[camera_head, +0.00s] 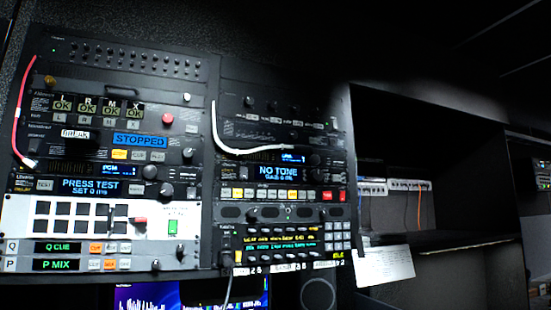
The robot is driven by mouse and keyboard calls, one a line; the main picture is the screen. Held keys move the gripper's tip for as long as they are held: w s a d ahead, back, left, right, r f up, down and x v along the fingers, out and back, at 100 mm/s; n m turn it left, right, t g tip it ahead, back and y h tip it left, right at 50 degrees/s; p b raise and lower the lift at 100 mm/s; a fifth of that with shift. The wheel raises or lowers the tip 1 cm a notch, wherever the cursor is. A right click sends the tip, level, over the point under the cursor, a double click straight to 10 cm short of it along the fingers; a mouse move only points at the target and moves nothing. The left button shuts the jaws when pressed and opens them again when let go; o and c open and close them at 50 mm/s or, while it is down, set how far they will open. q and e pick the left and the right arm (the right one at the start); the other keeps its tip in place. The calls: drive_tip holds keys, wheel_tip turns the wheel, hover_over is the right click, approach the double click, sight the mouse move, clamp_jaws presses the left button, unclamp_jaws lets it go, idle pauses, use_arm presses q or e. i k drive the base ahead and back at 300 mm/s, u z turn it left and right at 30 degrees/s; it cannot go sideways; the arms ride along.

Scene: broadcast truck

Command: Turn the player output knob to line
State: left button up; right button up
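A rack unit with a blue display reading STOPPED (140,140) sits in the left rack column in the head view; it looks like the player. A small dark round knob (188,153) is at the right end of this unit. Its label and pointer are too small to read, so I cannot tell whether it is the output knob or how it is set. Neither of my grippers is in view.
A red cable (19,120) hangs at the left rack edge and a white cable (235,150) crosses the right column. Other units surround the player, including the PRESS TEST display (91,187) and NO TONE display (278,173). Dark shelves (440,247) lie to the right.

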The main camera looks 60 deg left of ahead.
sight(188, 153)
drive_tip(key=z, duration=0.25)
drive_tip(key=i, duration=0.85)
drive_tip(key=u, duration=1.7)
